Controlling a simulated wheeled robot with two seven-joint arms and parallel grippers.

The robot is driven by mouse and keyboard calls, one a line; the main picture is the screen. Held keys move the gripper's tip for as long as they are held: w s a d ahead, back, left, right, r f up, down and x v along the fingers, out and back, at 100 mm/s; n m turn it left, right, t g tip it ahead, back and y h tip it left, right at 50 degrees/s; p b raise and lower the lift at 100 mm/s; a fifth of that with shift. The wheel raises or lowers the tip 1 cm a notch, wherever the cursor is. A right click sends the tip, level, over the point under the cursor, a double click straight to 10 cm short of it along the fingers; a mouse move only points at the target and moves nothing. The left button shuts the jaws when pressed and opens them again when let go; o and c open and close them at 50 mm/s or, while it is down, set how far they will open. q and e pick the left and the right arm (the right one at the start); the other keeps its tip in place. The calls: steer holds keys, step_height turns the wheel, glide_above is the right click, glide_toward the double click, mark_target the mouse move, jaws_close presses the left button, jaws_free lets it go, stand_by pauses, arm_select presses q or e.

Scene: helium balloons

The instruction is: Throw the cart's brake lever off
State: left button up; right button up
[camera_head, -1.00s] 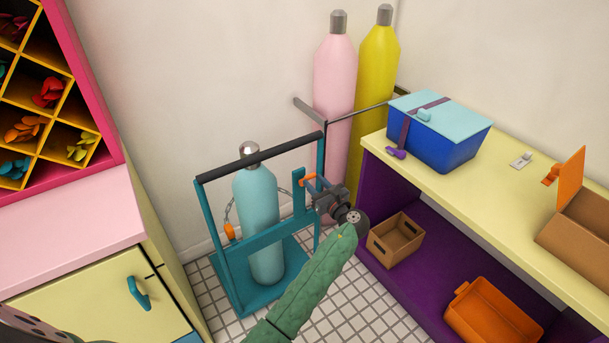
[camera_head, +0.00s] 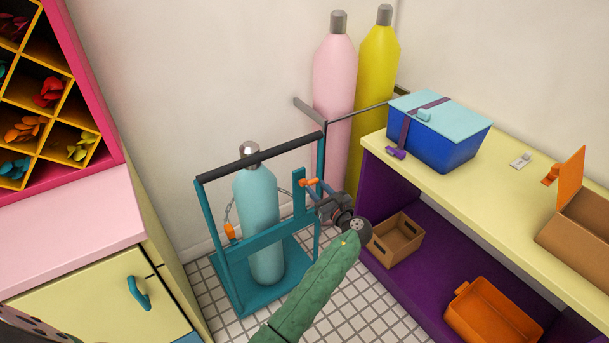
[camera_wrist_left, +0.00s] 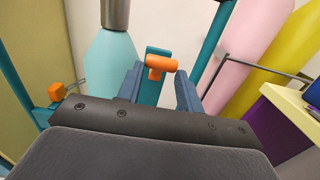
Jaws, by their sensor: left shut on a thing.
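The teal cart (camera_head: 212,237) stands on the tiled floor with a light-teal gas cylinder (camera_head: 262,200) upright in its frame. The brake lever (camera_head: 310,182) has an orange grip and sits at the post on the cart's right side. My left gripper (camera_head: 311,195) reaches it from the right. In the left wrist view the lever's orange grip (camera_wrist_left: 160,66) lies between the two blue-grey fingers (camera_wrist_left: 158,88), which are shut on it. The lever's lower end is hidden. My right gripper is not in view.
A yellow-topped purple bench (camera_head: 480,190) stands to the right, close to my left wrist, with a blue box (camera_head: 440,140) on top. Pink (camera_head: 335,85) and yellow (camera_head: 378,70) cylinders stand behind the cart. A pink-topped cabinet (camera_head: 70,225) stands left.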

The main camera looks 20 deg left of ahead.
arm_select(q)
steer(key=shift+s+d+f, duration=0.25)
steer(key=shift+d+f, duration=0.1)
steer(key=shift+f, duration=0.35)
steer(key=shift+f, duration=0.1)
steer(key=shift+s+d+f, duration=0.2)
steer(key=shift+d+f, duration=0.05)
steer(key=shift+f, duration=0.4)
steer(key=o, duration=0.9)
steer(key=shift+p+v, duration=0.55)
steer(key=shift+v, duration=1.4)
